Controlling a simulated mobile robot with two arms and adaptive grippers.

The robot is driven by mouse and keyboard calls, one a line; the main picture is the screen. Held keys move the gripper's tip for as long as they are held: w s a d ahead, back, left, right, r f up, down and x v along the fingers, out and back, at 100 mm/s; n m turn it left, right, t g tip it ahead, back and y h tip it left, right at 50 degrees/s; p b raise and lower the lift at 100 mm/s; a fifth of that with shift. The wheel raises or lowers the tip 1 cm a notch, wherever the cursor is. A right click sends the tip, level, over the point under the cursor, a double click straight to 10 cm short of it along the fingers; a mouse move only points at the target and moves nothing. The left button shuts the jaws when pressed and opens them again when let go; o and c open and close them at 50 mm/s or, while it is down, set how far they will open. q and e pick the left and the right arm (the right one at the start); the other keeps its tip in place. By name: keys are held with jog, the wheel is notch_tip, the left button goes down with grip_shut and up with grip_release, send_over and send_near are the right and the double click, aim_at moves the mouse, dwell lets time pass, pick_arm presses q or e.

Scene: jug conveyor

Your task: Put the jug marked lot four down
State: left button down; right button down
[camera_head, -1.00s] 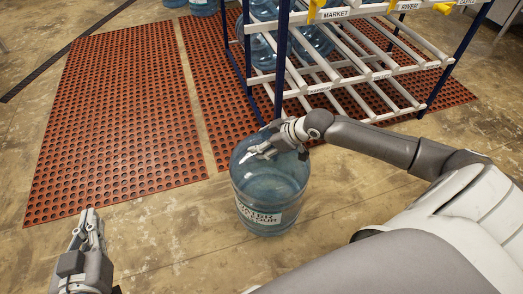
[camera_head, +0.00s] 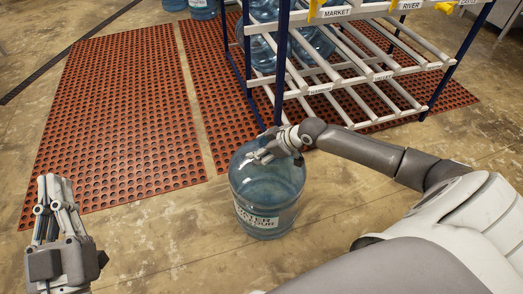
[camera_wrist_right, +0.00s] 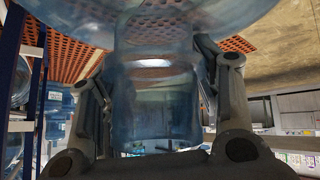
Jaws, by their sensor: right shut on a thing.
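The blue translucent jug (camera_head: 268,190) stands upright in the middle of the head view, above bare floor. Its white label (camera_head: 266,221) shows part of the words "WATER" and "FOUR". I cannot tell whether its base touches the floor. My right gripper (camera_head: 262,152) is shut on the jug's neck at the top. In the right wrist view the jug (camera_wrist_right: 155,95) fills the space between the fingers of the right gripper (camera_wrist_right: 155,70). My left gripper (camera_head: 57,190) is at the far left, away from the jug; whether its fingers are open is unclear.
A rack (camera_head: 345,62) with white rollers and blue posts stands behind the jug, with jugs on it and labels such as "MARKET" and "RIVER". Red perforated mats (camera_head: 120,115) lie behind and left. More jugs (camera_head: 203,8) stand at the top. Bare floor (camera_head: 160,240) lies left of the jug.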

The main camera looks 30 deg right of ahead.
pick_arm(q)
jog(key=shift+s+r, duration=0.1)
jog(key=shift+r, duration=0.2)
pick_arm(e)
jog(key=shift+c, duration=2.2)
grip_release()
jog(key=shift+f, duration=0.2)
jog(key=shift+s+r, duration=0.1)
jog(key=shift+r, duration=0.05)
